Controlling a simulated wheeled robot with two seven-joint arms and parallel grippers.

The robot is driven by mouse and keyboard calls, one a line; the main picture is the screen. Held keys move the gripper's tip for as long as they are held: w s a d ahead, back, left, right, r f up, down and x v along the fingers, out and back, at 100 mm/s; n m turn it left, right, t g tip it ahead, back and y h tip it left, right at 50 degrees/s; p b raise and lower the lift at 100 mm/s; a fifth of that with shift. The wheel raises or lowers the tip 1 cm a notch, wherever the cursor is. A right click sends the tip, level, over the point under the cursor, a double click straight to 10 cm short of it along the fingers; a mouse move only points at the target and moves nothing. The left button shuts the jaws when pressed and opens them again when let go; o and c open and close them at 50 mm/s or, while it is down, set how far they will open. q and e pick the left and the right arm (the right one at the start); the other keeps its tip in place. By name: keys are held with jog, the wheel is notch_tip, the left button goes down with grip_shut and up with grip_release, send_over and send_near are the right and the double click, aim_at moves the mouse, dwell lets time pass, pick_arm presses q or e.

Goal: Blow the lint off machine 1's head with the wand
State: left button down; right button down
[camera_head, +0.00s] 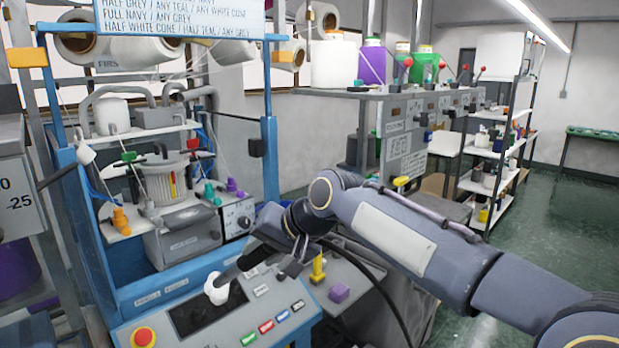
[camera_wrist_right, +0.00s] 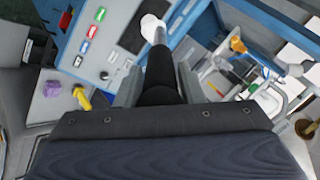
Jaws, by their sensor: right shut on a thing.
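The wand (camera_head: 238,271) is a dark rod with a white tip. My right gripper (camera_head: 270,260) is shut around its dark grip, which also shows in the right wrist view (camera_wrist_right: 160,75). The white tip appears over the dark screen of the control panel; I cannot tell whether it touches. The machine's head (camera_head: 165,183), a ribbed pale cylinder, sits inside the blue frame to the left of and above the wand tip, apart from it. No lint can be made out on it. My left gripper is not in view.
The control panel (camera_head: 185,338) has a red stop button (camera_head: 143,337) and several coloured buttons. A yellow peg (camera_head: 317,268) and a purple block (camera_head: 339,293) stand to its right. The blue frame (camera_head: 269,165) and a clear door border the head. Yarn cones line the rear shelf.

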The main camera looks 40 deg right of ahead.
jog(key=s+d+r+m+t+h+p, duration=0.1)
jog(key=s+r+t, duration=0.1)
jog(key=s+r, duration=0.45)
jog(key=s+d+r+m+t+p, duration=0.1)
jog(key=s+d+r+t, duration=0.15)
jog(key=r, duration=0.75)
jog(key=f+b+x, duration=0.1)
jog(key=b+x, duration=0.1)
jog(key=x, duration=1.4)
jog(key=shift+s, duration=0.15)
dwell(0.8)
jog(key=s+f+b+v, duration=0.1)
jog(key=f+v, duration=0.1)
jog(key=v, duration=1.2)
jog(key=shift+a+f, duration=0.2)
jog(key=shift+f, duration=0.1)
jog(key=shift+s+g, duration=0.1)
jog(key=shift+g, duration=0.15)
